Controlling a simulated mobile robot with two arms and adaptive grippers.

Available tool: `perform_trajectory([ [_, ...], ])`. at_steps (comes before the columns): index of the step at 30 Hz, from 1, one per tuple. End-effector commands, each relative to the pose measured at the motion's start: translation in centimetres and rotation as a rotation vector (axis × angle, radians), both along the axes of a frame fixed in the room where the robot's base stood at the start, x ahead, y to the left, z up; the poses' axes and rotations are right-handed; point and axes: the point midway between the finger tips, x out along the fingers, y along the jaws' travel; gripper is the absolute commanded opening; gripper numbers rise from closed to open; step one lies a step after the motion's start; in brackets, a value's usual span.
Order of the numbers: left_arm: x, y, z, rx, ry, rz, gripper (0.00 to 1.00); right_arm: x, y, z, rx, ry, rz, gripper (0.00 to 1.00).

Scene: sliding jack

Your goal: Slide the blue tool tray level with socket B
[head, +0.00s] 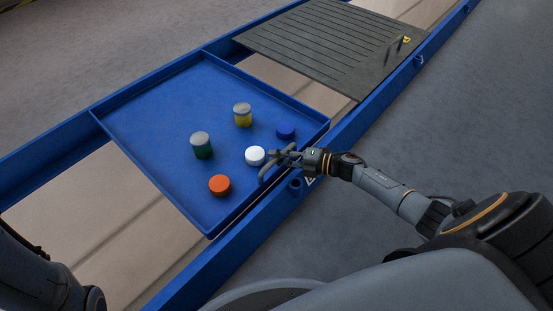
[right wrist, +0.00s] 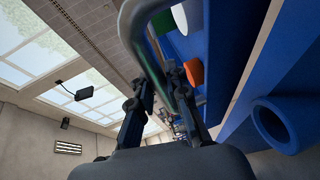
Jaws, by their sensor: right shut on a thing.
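The blue tool tray (head: 165,120) spans two blue rails in the head view. Its grey bar handle (head: 266,170) is on the near right side; the handle (right wrist: 148,50) curves across the right wrist view. My right gripper (head: 284,157) is shut on this handle; in the right wrist view its fingers (right wrist: 163,86) are on either side of the bar. A blue ring socket (head: 296,185) is on the near rail close to my right gripper, with a partly hidden white label I cannot read. It also shows in the right wrist view (right wrist: 285,122). My left gripper is out of view.
On the tray stand an orange puck (head: 219,185), a white puck (head: 255,155), a blue puck (head: 285,130), a green jar (head: 201,146) and a yellow jar (head: 242,115). A dark ribbed panel (head: 330,42) spans the rails beyond. Another socket (head: 418,60) is farther along the near rail (head: 362,115).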

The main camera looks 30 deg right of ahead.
Motion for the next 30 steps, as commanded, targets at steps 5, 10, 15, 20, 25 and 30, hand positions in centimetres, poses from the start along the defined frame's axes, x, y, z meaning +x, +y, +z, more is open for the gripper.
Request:
perform_trajectory([
  [5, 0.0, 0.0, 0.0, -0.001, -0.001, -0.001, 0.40, -0.1, -0.1, -0.1, -0.002, 0.002, -0.001, 0.00],
  [10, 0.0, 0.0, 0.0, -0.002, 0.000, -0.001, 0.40, -0.1, -0.1, -0.1, -0.002, 0.002, -0.001, 0.32],
  [15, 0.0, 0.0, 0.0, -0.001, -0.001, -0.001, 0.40, 0.0, 0.0, -0.1, -0.001, 0.001, 0.000, 0.39],
  [20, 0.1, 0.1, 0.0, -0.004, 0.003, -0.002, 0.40, -0.1, 0.0, 0.0, -0.001, 0.001, 0.000, 0.39],
  [25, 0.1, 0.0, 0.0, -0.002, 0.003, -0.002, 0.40, -1.1, -1.1, 0.1, -0.004, 0.004, -0.001, 0.39],
  [30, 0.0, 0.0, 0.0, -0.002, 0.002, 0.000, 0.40, -3.7, -3.3, 0.7, -0.004, 0.003, 0.001, 0.39],
])
